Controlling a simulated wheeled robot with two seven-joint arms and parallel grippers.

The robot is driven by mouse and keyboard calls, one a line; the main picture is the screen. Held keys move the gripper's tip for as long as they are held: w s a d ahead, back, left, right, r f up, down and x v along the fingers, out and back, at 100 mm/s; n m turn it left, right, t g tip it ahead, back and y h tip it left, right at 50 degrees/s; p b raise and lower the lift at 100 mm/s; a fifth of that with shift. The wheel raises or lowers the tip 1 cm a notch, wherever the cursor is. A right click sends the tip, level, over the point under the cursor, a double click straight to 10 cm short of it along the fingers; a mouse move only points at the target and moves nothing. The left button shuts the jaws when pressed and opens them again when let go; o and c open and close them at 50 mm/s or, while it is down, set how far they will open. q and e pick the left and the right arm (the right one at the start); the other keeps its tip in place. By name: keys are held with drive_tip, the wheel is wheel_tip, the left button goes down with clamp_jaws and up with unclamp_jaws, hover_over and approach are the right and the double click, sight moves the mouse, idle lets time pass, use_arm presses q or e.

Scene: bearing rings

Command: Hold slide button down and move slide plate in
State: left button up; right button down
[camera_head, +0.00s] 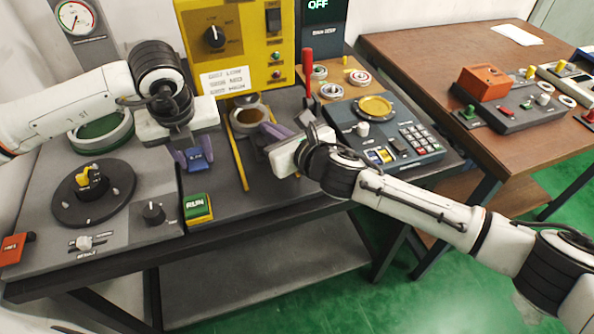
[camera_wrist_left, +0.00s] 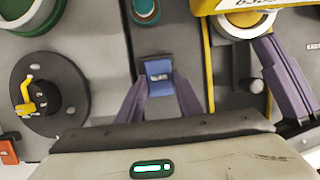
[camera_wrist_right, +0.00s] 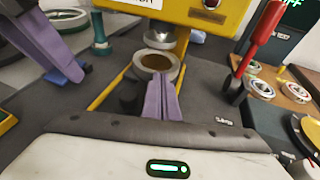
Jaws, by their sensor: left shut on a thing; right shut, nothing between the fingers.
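The blue slide button (camera_head: 197,160) stands on the grey bench top, and my left gripper (camera_head: 193,158) is shut on it from above. In the left wrist view the blue button (camera_wrist_left: 159,80) sits between the two purple fingers. The dark slide plate area (camera_wrist_right: 125,97) lies between yellow rails, in front of the yellow machine, with a dark knob on it. A metal ring (camera_wrist_right: 150,62) sits at its far end, under the machine. My right gripper (camera_wrist_right: 160,85) is shut and empty, its fingertips just in front of the ring; contact is unclear. The plate is partly hidden by my right fingers.
The yellow machine (camera_head: 238,45) stands behind the rails. A green RUN button (camera_head: 197,206) is at the front edge. A red lever (camera_head: 307,70) and a keypad panel (camera_head: 385,130) are to the right. A dark turntable (camera_head: 93,195) is at the left.

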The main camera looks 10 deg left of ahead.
use_arm(q)
drive_tip(key=shift+s+f, duration=0.2)
drive_tip(key=shift+f, duration=0.05)
use_arm(e)
drive_tip(key=v, duration=0.8)
drive_tip(key=f+v, duration=0.1)
drive_tip(key=v, duration=0.4)
drive_tip(key=shift+s+d, duration=0.45)
drive_tip(key=x, duration=1.2)
drive_tip(key=shift+w+a+r, duration=0.25)
drive_tip(key=shift+w+a, duration=0.1)
drive_tip(key=shift+a, duration=0.05)
drive_tip(key=shift+w+a, duration=0.4)
